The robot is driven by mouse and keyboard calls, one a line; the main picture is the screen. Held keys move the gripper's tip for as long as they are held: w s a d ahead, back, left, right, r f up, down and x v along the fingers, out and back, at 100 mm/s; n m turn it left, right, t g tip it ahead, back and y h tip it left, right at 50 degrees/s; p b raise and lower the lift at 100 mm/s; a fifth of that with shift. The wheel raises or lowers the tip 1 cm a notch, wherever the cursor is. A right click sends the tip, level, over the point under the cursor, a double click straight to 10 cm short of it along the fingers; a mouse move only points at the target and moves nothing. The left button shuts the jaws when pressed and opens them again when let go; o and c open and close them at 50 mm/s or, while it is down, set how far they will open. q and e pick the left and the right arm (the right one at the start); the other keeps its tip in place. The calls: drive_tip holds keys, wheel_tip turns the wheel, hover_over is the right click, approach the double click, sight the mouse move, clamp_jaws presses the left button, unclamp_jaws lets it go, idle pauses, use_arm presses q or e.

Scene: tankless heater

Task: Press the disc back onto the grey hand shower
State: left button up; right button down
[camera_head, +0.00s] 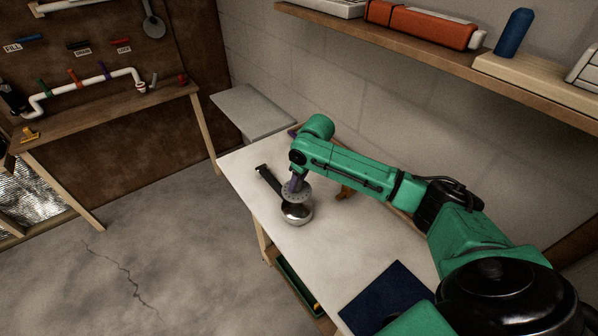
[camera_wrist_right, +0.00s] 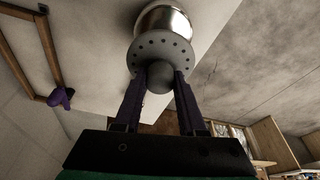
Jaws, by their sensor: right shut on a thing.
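A hand shower (camera_head: 297,215) with a round shiny metal head and a dark handle (camera_head: 268,180) lies on the white table. The grey disc (camera_head: 294,192), with a ring of small holes, is right over the head. In the right wrist view the disc (camera_wrist_right: 160,51) has a grey round knob (camera_wrist_right: 160,77), and the metal head (camera_wrist_right: 165,20) shows behind it. My right gripper (camera_head: 297,184) is shut on the knob, its dark purple fingers (camera_wrist_right: 158,88) on either side. I cannot tell whether disc and head touch. My left gripper is not in view.
The white table (camera_head: 330,240) carries a dark blue mat (camera_head: 385,298) at the front and a small brown item (camera_head: 345,192) beside my arm. A wall shelf (camera_head: 440,45) runs above. A workbench (camera_head: 110,115) with a white pipe stands at the left.

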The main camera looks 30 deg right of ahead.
sight(297, 193)
drive_tip(key=shift+s+a+f+b, duration=0.15)
drive_tip(key=shift+f+b, duration=0.25)
drive_tip(key=shift+b, duration=0.05)
drive_tip(key=shift+s+a+f+b, duration=0.1)
drive_tip(key=shift+a+f+b, duration=0.05)
drive_tip(key=shift+f+b, duration=0.3)
drive_tip(key=f+b, duration=0.2)
drive_tip(key=b, duration=0.1)
drive_tip(key=shift+w+d+f, duration=0.2)
drive_tip(key=shift+d+f, duration=0.05)
drive_tip(key=shift+f, duration=0.45)
drive_tip(key=shift+a+f, duration=0.15)
drive_tip(key=shift+f, duration=0.35)
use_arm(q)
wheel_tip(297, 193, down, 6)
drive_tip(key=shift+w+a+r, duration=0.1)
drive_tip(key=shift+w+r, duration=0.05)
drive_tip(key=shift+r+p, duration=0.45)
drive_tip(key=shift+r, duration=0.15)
use_arm(e)
drive_tip(key=shift+s+r, duration=0.1)
drive_tip(key=shift+r, duration=0.05)
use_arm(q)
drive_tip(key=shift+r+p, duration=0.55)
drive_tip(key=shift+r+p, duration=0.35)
use_arm(e)
drive_tip(key=shift+f, duration=0.25)
